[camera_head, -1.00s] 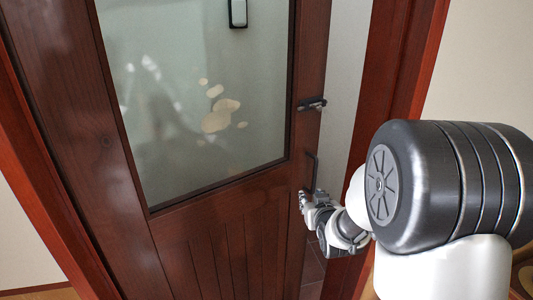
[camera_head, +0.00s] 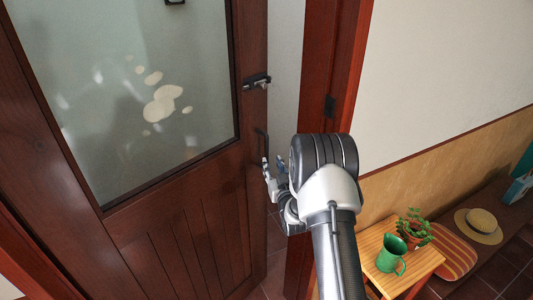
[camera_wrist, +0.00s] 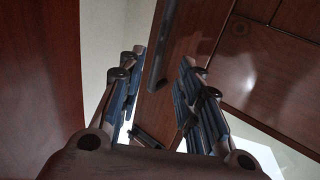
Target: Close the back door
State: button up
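The back door (camera_head: 180,235) is dark reddish wood with a large frosted glass pane. It stands ajar, with a pale gap (camera_head: 284,70) between its right edge and the red-brown frame (camera_head: 326,60). A dark upright handle (camera_head: 261,146) and a latch (camera_head: 257,82) sit near that edge. My gripper (camera_head: 270,171) is at the lower end of the handle. In the wrist view, the fingers of my gripper (camera_wrist: 160,85) are spread apart, with the dark handle bar (camera_wrist: 162,50) showing between and beyond them. I cannot tell whether they touch it.
Right of the frame, a small wooden table (camera_head: 398,280) holds a green jug (camera_head: 391,255) and a potted plant (camera_head: 413,232). Beyond it, a bench (camera_head: 490,213) with a straw hat (camera_head: 479,225) and a striped cushion (camera_head: 452,250) runs along the wall.

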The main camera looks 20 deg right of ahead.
aim_at(267, 152)
jog(key=w, duration=0.3)
jog(key=w+d, duration=0.1)
jog(key=w, duration=0.2)
jog(key=w+b, duration=0.1)
jog(key=w, duration=0.2)
jog(key=shift+w+d, duration=0.25)
jog(key=shift+d, duration=0.1)
grip_shut()
